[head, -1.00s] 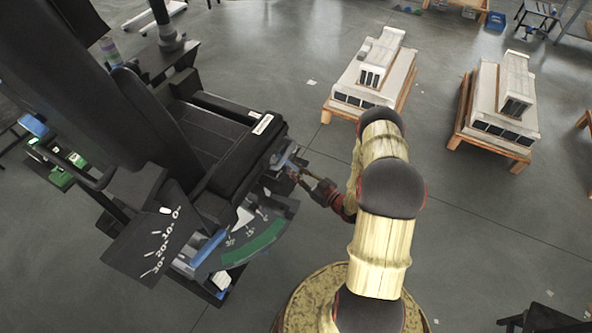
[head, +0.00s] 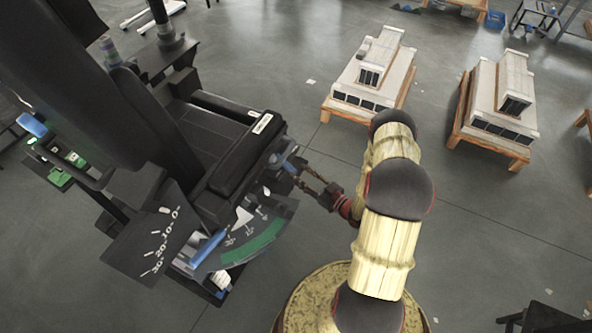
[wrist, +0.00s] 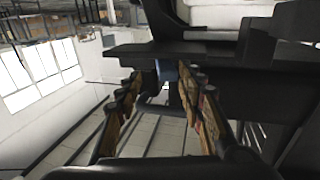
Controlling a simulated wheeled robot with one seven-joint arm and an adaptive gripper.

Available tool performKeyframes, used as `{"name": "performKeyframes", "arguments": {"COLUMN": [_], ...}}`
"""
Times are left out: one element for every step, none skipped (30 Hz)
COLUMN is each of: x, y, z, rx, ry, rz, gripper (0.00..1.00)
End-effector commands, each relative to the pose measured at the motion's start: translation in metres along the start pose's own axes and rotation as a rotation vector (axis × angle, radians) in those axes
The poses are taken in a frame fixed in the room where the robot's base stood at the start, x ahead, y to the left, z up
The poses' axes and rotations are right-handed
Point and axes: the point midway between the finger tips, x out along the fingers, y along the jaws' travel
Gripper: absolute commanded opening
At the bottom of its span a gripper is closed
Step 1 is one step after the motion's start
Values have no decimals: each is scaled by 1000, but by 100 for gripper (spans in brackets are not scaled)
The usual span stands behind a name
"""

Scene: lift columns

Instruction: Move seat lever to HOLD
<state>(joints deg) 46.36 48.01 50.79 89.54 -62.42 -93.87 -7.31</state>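The chair (head: 225,140) stands at left in the head view, with a dark padded seat and a tall back. A blue lever-like part (head: 281,160) sits at the seat's near right side. My gripper (head: 298,173) is beside it, with its fingers apart. In the wrist view, my gripper (wrist: 160,76) is open and a dark blue part (wrist: 168,72) shows beyond and between the fingertips. I cannot tell whether they touch it. Another blue bar (head: 208,247) lies lower by the scale plates. No HOLD mark is readable.
A dark plate with numbers (head: 140,245) and a plate with a green band (head: 250,245) stick out below the seat. Two white models on wooden stands (head: 368,75) (head: 500,100) are at right. Open grey floor lies between them and the chair.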

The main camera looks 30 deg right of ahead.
Motion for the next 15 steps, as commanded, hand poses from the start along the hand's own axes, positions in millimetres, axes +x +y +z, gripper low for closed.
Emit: {"name": "performKeyframes", "arguments": {"x": [-11, -17, -26, -31, -37, -44, -49, -54, -60, -63, -67, -71, -74, -76, -79], "y": [3, 3, 2, 2, 3, 2, 2, 2, 2, 2, 2, 1, 1, 1, 1], "z": [0, 0, 0, 0, 0, 0, 0, 0, 0, 0, 0, 0, 0, 0, 0], "rx": [-1, -1, 0, 0, 0, -1, -1, -1, 0, 0, 0, 0, 0, -1, -1], "ry": [0, 0, 0, 0, 0, 0, 0, 0, 0, 0, 0, -1, -1, 0, 0], "rz": [6, 6, 6, 6, 6, 5, 5, 5, 5, 4, 3, 3, 2, 2, 2], "gripper": [38, 38, 38, 38, 38, 38, 38, 38, 38, 38, 38, 38, 38, 38, 38]}}
